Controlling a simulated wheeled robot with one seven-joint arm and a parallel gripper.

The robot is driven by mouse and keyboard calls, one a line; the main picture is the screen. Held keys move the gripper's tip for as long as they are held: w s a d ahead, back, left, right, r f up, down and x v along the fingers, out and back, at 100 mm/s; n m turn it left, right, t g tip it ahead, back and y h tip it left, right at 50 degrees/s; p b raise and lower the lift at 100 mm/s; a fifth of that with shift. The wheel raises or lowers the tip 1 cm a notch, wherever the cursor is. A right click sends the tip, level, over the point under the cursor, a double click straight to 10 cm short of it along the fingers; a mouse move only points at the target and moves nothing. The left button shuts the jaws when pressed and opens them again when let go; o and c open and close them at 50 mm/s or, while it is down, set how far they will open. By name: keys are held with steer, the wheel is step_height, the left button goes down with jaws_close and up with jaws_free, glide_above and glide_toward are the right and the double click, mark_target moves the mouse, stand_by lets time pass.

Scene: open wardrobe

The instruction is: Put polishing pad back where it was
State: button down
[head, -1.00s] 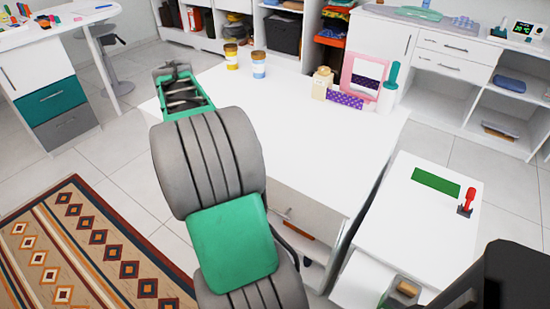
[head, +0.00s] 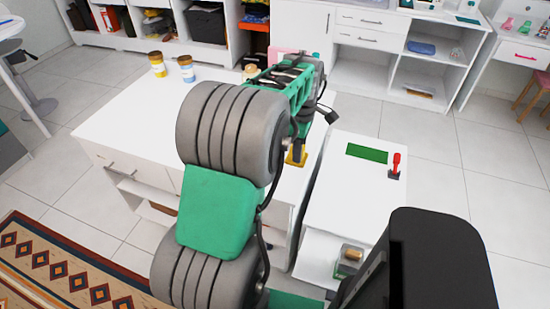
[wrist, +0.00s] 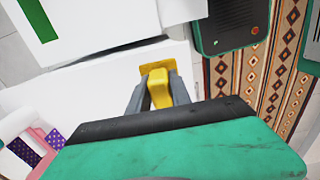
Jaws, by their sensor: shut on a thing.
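My gripper (wrist: 158,96) is shut on a yellow pad-like thing (wrist: 159,84), which I take for the polishing pad. It has a flat plate and a raised yellow grip between the grey fingers. In the head view the yellow pad (head: 296,159) shows below my wrist, near the right edge of the white table (head: 120,110). Part of it is hidden by my arm. I cannot tell its height above the table or whether it touches anything.
A low white cabinet (head: 335,200) stands right of the table across a narrow gap. On its top are a green rectangle (head: 367,153) and a red-handled tool (head: 396,162). Two jars (head: 187,69) stand at the table's back left. A pink frame (wrist: 45,140) stands on the table.

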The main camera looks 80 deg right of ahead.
steer(key=w+d+f, duration=0.2)
steer(key=w+f, duration=0.1)
steer(key=w+d+f+p, duration=0.1)
steer(key=w+d+f, duration=0.1)
steer(key=w+f, duration=0.1)
steer(key=w+d+f, duration=0.2)
steer(key=shift+w+d+f+p, duration=0.3)
steer(key=shift+w+f, duration=0.1)
step_height(320, 180, down, 3)
steer(key=shift+r+p, duration=0.2)
steer(key=shift+p, duration=0.2)
steer(key=shift+f, duration=0.35)
steer(key=c, duration=1.2)
jaws_free()
steer(key=shift+o, duration=0.2)
steer(key=shift+r, duration=0.1)
